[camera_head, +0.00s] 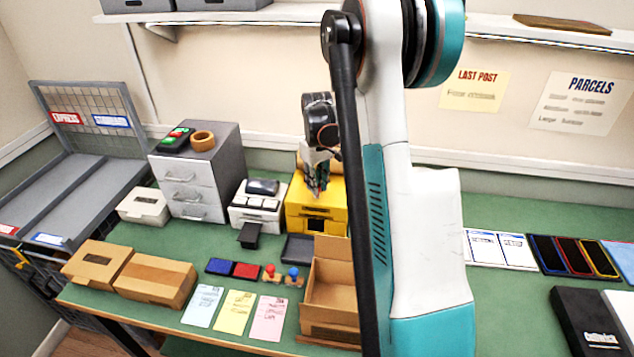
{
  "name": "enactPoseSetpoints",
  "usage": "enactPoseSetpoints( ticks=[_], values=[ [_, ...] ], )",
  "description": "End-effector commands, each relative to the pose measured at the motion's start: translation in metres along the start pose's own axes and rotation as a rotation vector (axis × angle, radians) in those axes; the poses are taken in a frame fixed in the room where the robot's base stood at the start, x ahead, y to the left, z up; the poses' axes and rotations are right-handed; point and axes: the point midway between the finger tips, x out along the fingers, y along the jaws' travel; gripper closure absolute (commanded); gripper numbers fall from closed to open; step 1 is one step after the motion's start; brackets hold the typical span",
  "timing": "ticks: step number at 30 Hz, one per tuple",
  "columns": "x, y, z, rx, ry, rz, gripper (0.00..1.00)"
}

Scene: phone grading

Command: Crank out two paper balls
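The yellow box-shaped machine (333,222), with a dark slot in its front, stands on the green table beyond my arm. It looks like the dispenser, but I cannot make out a crank on it. My gripper (317,192) points down at the top of the yellow machine. Its fingers are small and dark here, and I cannot tell whether they touch it or hold anything. My arm hides the machine's right side. A dark shallow tray (299,248) lies in front of the machine and looks empty. I see no paper balls.
A white device (258,208) and a grey drawer unit (198,175) stand left of the machine. An open cardboard box (332,287) is in front, beside colored slips (235,310), ink pads (232,268) and stamps (270,273). Phones (573,256) lie at right.

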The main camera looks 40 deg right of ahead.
Motion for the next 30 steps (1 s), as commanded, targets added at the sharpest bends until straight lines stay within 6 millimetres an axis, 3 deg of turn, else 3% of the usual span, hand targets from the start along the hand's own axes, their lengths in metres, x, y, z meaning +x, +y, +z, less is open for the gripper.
enactPoseSetpoints(
  ticks=[14, 30],
  values=[
    [0.001, -0.003, -0.004, 0.088, 0.000, 0.000, 1.00],
    [0.001, -0.013, -0.023, 0.554, 0.000, 0.000, 1.00]
  ],
)
